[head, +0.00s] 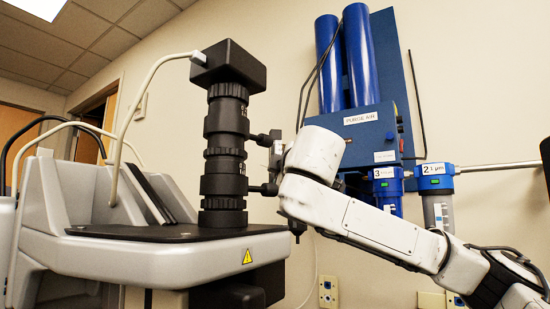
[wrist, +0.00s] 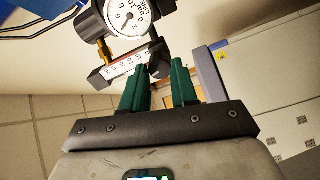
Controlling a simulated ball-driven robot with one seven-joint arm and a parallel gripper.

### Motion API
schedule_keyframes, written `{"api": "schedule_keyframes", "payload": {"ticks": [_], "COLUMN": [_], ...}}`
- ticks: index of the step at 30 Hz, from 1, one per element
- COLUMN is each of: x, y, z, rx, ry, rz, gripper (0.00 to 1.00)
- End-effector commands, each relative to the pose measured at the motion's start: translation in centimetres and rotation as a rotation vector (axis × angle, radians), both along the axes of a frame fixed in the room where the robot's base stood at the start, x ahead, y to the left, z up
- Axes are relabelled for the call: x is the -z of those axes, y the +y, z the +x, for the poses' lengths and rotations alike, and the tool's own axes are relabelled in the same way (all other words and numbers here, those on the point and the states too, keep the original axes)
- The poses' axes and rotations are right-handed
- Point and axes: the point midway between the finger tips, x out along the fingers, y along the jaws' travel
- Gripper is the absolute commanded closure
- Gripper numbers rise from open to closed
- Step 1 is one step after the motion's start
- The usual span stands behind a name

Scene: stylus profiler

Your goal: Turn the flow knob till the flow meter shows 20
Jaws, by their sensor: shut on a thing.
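In the wrist view, my gripper (wrist: 161,66) has two green fingers a little apart, their tips at the end of the flow meter (wrist: 125,66). They are shut on a small dark part between the tips, which I take to be the flow knob (wrist: 158,60); the fingers partly cover it. The flow meter is a clear tube in a dark body with a red-marked scale, lying slanted in the picture. Its float and reading are too small to tell. In the head view, my white wrist and arm hide the gripper, the knob and the meter.
A round white dial gauge (wrist: 128,17) sits beside the flow meter. In the head view, a black microscope column (head: 225,150) on a grey instrument (head: 170,262) stands close left of my wrist. Blue cylinders and a blue panel (head: 389,70) with filters hang on the wall behind.

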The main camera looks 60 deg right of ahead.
Motion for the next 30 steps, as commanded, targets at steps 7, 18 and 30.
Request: {"api": "schedule_keyframes", "payload": {"ticks": [7, 18, 30], "x": [-0.18, 0.11, -0.25], "y": [-0.03, -0.01, -0.05], "z": [-0.01, 0.02, -0.03], "rx": [0.001, -0.001, 0.0], "ry": [0.252, 0.336, 0.631], "rz": [-0.223, -0.297, -0.558], "gripper": [1.0, 1.0, 1.0]}}
